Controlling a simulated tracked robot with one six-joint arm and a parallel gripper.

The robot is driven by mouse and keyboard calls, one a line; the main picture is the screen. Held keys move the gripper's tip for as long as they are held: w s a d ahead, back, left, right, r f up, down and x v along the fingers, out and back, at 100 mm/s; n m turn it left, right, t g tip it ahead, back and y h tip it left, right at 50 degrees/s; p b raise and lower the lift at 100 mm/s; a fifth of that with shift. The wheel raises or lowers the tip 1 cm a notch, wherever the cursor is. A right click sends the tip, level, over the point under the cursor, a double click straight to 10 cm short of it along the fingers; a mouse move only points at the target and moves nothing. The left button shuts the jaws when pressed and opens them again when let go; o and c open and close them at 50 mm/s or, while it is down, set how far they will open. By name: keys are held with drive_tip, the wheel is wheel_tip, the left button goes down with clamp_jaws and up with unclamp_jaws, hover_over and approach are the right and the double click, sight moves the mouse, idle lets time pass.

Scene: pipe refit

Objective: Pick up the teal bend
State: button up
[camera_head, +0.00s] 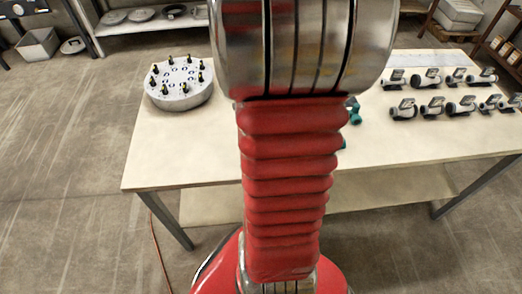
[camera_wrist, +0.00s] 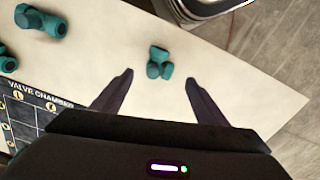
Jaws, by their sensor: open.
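A small teal fitting (camera_wrist: 158,62), which looks like the bend, lies on the pale table top in the wrist view. My gripper (camera_wrist: 159,77) is open, with one dark finger to each side of it in the picture. The fingers appear apart from the fitting, and how far above it they are I cannot tell. Other teal fittings lie at the upper left (camera_wrist: 42,20) and left edge (camera_wrist: 8,60) of the wrist view. In the head view my arm hides most of the teal pieces; one shows (camera_head: 354,111) just right of it.
A round grey flange with dark pegs (camera_head: 180,83) stands on the table (camera_head: 170,150) at the left. Several grey valve-like parts (camera_head: 432,107) stand in rows at the right. A board marked "VALVE CHAMBER" (camera_wrist: 30,107) lies at the left of the wrist view.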

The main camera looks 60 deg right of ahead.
drive_tip(key=shift+f, duration=0.75)
drive_tip(key=shift+d+f, duration=0.1)
drive_tip(key=shift+f, duration=2.5)
drive_tip(key=shift+c, duration=0.4)
drive_tip(key=c, duration=1.1)
drive_tip(key=shift+o, duration=0.2)
